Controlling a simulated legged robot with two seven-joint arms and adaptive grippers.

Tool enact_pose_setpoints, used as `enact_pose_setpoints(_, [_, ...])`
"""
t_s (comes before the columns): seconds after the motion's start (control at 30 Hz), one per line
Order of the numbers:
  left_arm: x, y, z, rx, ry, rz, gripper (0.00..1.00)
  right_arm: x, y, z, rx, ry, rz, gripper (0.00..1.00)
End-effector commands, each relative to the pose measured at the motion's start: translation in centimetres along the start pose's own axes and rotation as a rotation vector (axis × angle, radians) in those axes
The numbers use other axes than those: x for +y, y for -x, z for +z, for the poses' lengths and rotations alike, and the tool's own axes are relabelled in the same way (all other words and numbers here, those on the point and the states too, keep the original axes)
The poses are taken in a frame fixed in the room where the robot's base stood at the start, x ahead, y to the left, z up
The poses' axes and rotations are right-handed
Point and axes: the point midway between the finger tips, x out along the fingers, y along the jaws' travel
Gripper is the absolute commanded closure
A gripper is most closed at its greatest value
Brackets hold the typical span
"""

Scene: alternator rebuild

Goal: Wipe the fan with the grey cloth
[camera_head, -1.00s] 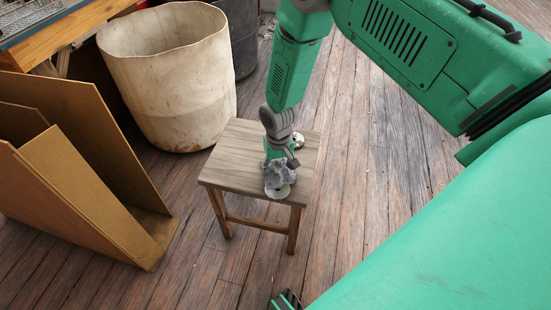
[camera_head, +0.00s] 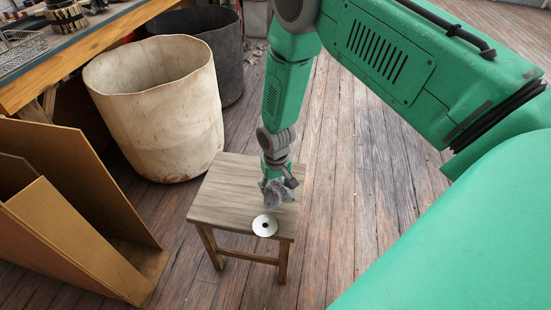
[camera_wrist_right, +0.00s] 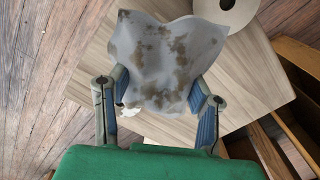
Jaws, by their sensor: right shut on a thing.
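A pale round disc with a dark centre hole, seemingly the fan (camera_head: 265,225), lies flat near the front edge of a wooden stool (camera_head: 225,200). It shows partly at the top of the right wrist view (camera_wrist_right: 228,10). My right gripper (camera_head: 277,178) points down over the stool, just behind the disc, shut on the grey cloth (camera_head: 277,194). In the right wrist view the cloth (camera_wrist_right: 165,60) is spread beyond the fingers, with brown stains. It is apart from the disc's centre; whether it touches the stool is unclear. My left gripper is out of view.
A large off-white bin (camera_head: 160,110) stands behind the stool, with a dark bin (camera_head: 215,45) beyond it. Brown boards (camera_head: 75,225) lean at the left. A workbench (camera_head: 90,45) with items is at the far left. A small white piece (camera_wrist_right: 130,111) shows below the cloth.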

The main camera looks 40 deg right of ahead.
Motion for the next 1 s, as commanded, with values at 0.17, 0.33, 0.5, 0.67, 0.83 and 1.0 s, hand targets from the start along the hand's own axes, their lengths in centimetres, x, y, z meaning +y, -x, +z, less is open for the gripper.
enact_pose_setpoints(0.17, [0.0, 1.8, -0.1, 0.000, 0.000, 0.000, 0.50, 0.3, 1.9, 0.0, 0.000, -0.001, -0.003, 0.86])
enact_pose_setpoints(0.33, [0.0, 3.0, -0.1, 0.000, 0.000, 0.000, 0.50, 0.4, 3.3, 0.0, 0.000, -0.001, -0.004, 0.86])
enact_pose_setpoints(0.5, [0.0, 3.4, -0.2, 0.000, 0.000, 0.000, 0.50, 0.4, 3.8, 0.0, 0.000, 0.000, -0.003, 0.86])
enact_pose_setpoints(0.67, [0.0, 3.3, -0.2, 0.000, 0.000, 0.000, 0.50, 0.3, 3.7, 0.0, 0.001, 0.000, -0.001, 0.86])
enact_pose_setpoints(0.83, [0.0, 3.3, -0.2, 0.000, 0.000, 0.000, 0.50, 0.4, 3.6, 0.0, 0.000, 0.000, -0.003, 0.86])
enact_pose_setpoints(1.0, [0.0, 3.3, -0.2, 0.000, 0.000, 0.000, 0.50, 0.4, 3.6, 0.0, 0.000, 0.000, -0.003, 0.86])
